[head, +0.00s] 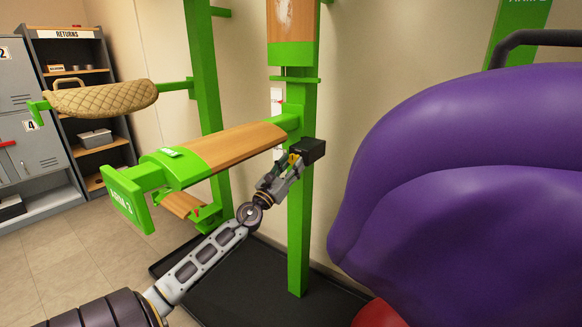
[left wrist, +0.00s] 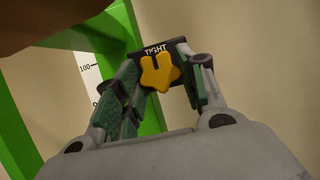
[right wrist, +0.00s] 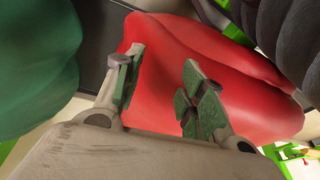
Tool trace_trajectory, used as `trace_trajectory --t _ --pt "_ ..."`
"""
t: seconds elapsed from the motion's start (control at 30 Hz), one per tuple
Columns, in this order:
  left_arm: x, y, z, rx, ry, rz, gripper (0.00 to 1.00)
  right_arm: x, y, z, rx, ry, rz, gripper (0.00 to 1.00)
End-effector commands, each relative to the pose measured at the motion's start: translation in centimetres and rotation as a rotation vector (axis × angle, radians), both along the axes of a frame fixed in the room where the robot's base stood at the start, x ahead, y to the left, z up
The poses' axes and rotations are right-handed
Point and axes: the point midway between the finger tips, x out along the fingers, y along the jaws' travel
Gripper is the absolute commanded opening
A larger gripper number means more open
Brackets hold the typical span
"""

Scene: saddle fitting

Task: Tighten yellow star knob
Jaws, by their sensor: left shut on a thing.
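The yellow star knob (left wrist: 160,72) sits between the two fingers of my left gripper (left wrist: 162,84), in front of a black block marked TIGHT (left wrist: 154,52). My left gripper (head: 292,160) is shut on the knob. In the head view only a little yellow (head: 293,158) shows, beside the black block (head: 308,150) on the green post (head: 299,215). My right gripper (right wrist: 160,88) shows only in its wrist view. Its fingers are apart, with a red rounded surface (right wrist: 215,65) behind them; I cannot tell whether they touch it.
A green and wood arm (head: 240,147) reaches out from the post just above my left forearm. A large purple padded form (head: 470,165) fills the right side. A black mat (head: 235,292) lies below.

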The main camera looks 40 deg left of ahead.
Motion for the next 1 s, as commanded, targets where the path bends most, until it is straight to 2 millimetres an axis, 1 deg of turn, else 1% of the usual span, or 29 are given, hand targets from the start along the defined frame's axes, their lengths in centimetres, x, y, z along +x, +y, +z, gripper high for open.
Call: trace_trajectory --t 0.07,0.1,0.23,0.27,0.73,1.0 --pt "0.0 0.0 -0.1 0.0 0.001 0.0 0.17 0.0 0.0 0.0 0.0 0.0 0.0 0.4" --pt "0.0 0.0 -0.1 0.0 0.001 0.0 0.43 0.0 0.0 0.0 0.0 0.0 0.0 0.4" --pt "0.0 0.0 0.0 -0.001 0.001 0.0 0.6 0.0 0.0 0.0 0.0 0.0 0.0 0.4" --pt "0.0 0.0 0.0 -0.001 0.001 0.0 0.62 0.0 0.0 0.0 0.0 0.0 0.0 0.4" --pt "-0.1 0.0 -0.1 -0.001 0.0 0.0 0.62 -0.1 0.0 -0.1 -0.002 0.001 0.002 0.4" --pt "-1.0 -0.2 -0.4 -0.003 -0.002 -0.001 0.62 -0.1 0.0 -0.1 0.0 0.001 0.001 0.4"
